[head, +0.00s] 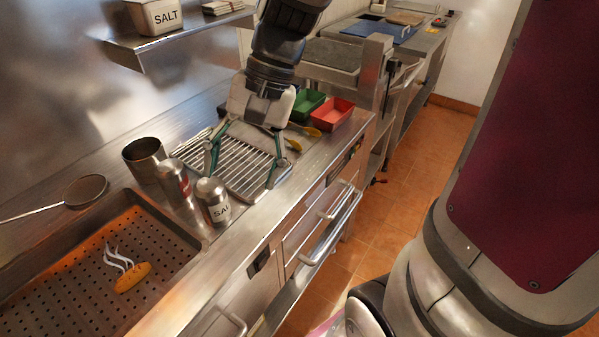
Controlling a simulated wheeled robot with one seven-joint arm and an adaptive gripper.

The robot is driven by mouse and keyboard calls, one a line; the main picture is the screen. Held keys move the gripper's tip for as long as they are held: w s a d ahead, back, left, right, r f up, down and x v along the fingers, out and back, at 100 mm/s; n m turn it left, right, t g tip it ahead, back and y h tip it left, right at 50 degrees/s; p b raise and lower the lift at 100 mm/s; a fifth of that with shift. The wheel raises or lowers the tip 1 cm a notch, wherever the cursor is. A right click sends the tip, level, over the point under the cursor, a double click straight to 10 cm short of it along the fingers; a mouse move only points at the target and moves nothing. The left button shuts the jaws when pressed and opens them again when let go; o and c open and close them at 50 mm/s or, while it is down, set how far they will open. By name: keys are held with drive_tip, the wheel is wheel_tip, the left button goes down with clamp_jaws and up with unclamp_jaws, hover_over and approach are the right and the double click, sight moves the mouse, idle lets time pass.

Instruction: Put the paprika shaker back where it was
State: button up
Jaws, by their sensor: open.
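A steel shaker with a red mark (174,181), which looks like the paprika shaker, stands upright on the steel counter; its label is too small to read. A second steel shaker, marked SALT (214,203), stands upright in front and to the right of it. My gripper (241,179) is open and empty, pointing down over the wire rack (245,158). Its fingers are spread, to the right of the shakers and apart from them as far as I can tell. The gripper hides part of the rack.
An open steel canister (143,153) stands behind the shakers. Red (333,114) and green (306,104) trays lie beyond my gripper. A SALT box (157,17) sits on the wall shelf.

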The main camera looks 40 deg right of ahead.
drive_tip(key=s+d+r+n+t+h, duration=0.1)
drive_tip(key=s+r+n+t+h, duration=0.1)
drive_tip(key=s, duration=0.3)
drive_tip(key=s+d+r+n+t+h, duration=0.2)
drive_tip(key=s+n, duration=0.3)
drive_tip(key=s, duration=0.1)
drive_tip(key=shift+d+h, duration=0.3)
drive_tip(key=shift+h, duration=0.1)
drive_tip(key=shift+s+r, duration=0.1)
drive_tip(key=shift+r, duration=0.05)
